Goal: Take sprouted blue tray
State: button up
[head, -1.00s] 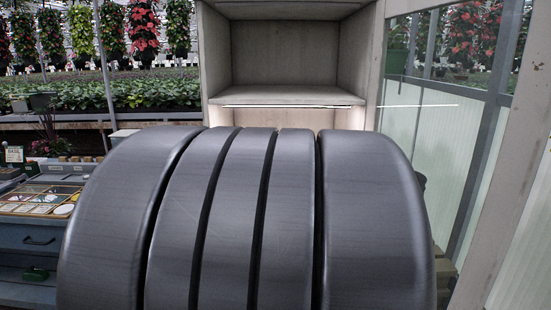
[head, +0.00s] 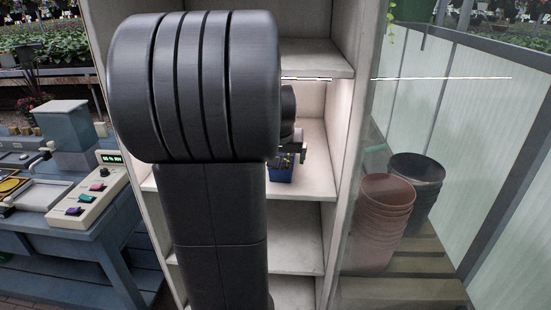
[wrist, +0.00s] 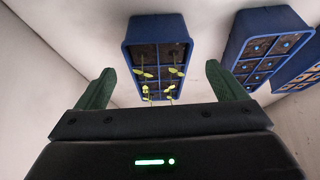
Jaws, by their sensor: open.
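In the wrist view, a blue tray (wrist: 155,28) with dark soil cells and several yellow-green sprouts lies straight ahead of my gripper (wrist: 160,67). The two green fingers are spread wide, one on each side of the tray, with nothing held. Whether the tray is level with the fingertips or beyond them I cannot tell. In the head view, a blue tray (head: 281,173) sits on a lit shelf, just below my gripper (head: 302,150). My arm hides the left part of that shelf and most of the gripper.
A second blue tray (wrist: 262,48), its cells showing blue dots and no sprouts, stands to the right. A third tray (wrist: 302,72) is cut off at the right edge. Shelf walls (head: 345,120) close in the sides. Stacked pots (head: 383,222) stand right; a bench with a control box (head: 88,195) stands left.

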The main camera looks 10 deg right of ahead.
aim_at(283, 156)
jog(key=shift+w+d, duration=0.6)
jog(key=shift+w, duration=0.3)
jog(key=shift+w+r, duration=0.1)
jog(key=shift+w, duration=0.35)
jog(key=x, duration=0.5)
jog(key=shift+w, duration=0.1)
jog(key=c, duration=1.2)
